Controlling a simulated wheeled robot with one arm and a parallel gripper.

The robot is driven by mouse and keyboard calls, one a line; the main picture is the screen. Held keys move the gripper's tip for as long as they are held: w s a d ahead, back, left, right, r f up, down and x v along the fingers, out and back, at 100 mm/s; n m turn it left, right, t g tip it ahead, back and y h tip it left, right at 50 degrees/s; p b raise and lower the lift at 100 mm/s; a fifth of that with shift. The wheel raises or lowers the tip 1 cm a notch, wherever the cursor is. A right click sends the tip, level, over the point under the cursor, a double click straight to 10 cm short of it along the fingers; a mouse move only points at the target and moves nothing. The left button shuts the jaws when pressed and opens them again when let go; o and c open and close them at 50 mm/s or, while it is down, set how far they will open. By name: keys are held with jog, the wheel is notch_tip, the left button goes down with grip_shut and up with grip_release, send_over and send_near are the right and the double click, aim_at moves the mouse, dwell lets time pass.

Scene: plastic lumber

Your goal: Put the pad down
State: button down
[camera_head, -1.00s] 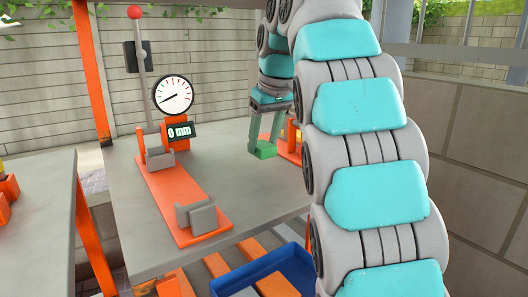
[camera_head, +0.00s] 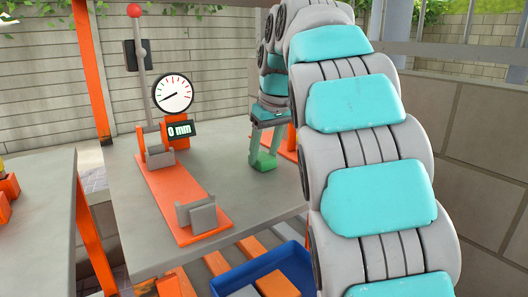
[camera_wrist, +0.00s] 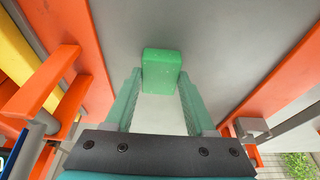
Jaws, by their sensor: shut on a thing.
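The pad is a small green block (camera_head: 264,160) at the lower end of my gripper (camera_head: 263,155) in the head view. My gripper points down over the grey tabletop (camera_head: 240,190), to the right of the orange rail with the gauge. In the wrist view the pad (camera_wrist: 162,68) sits between the tips of the two pale green fingers, and my gripper (camera_wrist: 161,80) is shut on it. The pad is at or just above the grey surface; I cannot tell whether it touches.
A dial gauge (camera_head: 173,94) with a "0 mm" display stands on the orange rail (camera_head: 180,195) to the left. A blue tray (camera_head: 262,270) is below the table's front edge. Orange parts flank my gripper in the wrist view, with bare grey surface between them.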

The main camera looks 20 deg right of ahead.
jog(key=shift+f, duration=0.2)
jog(key=shift+c, duration=1.2)
grip_release()
jog(key=shift+r, duration=0.1)
jog(key=shift+r, duration=0.15)
